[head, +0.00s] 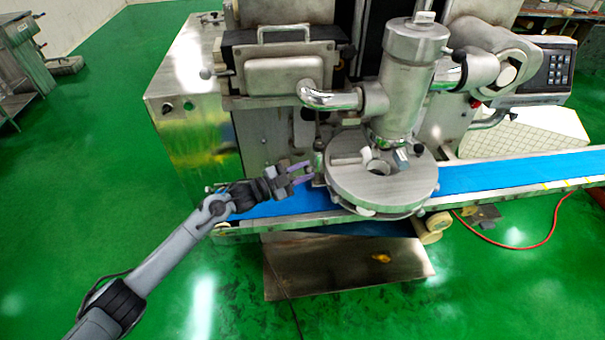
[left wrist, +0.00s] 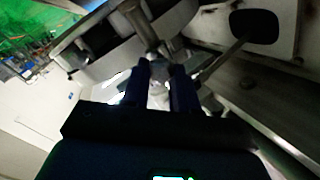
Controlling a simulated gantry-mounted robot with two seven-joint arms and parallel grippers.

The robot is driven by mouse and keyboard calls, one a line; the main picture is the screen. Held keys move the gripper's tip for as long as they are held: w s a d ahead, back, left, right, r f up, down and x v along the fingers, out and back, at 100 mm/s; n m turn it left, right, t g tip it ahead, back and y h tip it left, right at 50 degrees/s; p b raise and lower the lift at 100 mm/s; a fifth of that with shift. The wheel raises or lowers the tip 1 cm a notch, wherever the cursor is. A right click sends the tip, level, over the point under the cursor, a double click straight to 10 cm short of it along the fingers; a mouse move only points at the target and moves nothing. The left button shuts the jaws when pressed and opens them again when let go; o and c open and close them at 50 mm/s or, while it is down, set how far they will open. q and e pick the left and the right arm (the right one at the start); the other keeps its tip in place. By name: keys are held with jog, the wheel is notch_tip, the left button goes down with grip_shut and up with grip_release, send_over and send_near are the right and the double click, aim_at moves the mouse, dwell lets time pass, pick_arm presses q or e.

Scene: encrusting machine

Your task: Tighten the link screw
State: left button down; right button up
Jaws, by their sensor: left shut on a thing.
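My left gripper (head: 308,172) reaches in from the left, at the left side of the round metal disc (head: 350,184) of the machine. Its purple-looking fingers are shut on a small upright metal part, which I take to be the link screw (head: 318,160). In the left wrist view, the two dark fingers (left wrist: 161,88) close around a pale metal piece at the end of a short rod (left wrist: 143,28). The fingers hide most of the held part, so its thread and seating cannot be seen. My right gripper is not in view.
The blue conveyor belt (head: 480,178) runs under the disc. A vertical metal cylinder (head: 412,62) and a curved pipe (head: 330,96) stand above and beside it. A steel plate (head: 345,268) lies below the belt.

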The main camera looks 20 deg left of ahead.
pick_arm(q)
jog(key=m+b, duration=0.1)
jog(key=m, duration=0.2)
jog(key=m+b, duration=0.1)
jog(key=m, duration=0.2)
jog(key=shift+f+m+b, duration=0.2)
jog(key=shift+m+b, duration=0.1)
jog(key=m+b, duration=0.3)
jog(key=m, duration=0.3)
jog(key=shift+f, duration=0.15)
jog(key=m+b, duration=0.5)
jog(key=m, duration=0.5)
jog(key=shift+a+f+b, duration=0.1)
jog(key=shift+b, duration=0.2)
jog(key=shift+m+b, duration=0.3)
jog(key=shift+m, duration=0.6)
jog(key=c, duration=0.9)
grip_release()
jog(key=shift+o, duration=0.2)
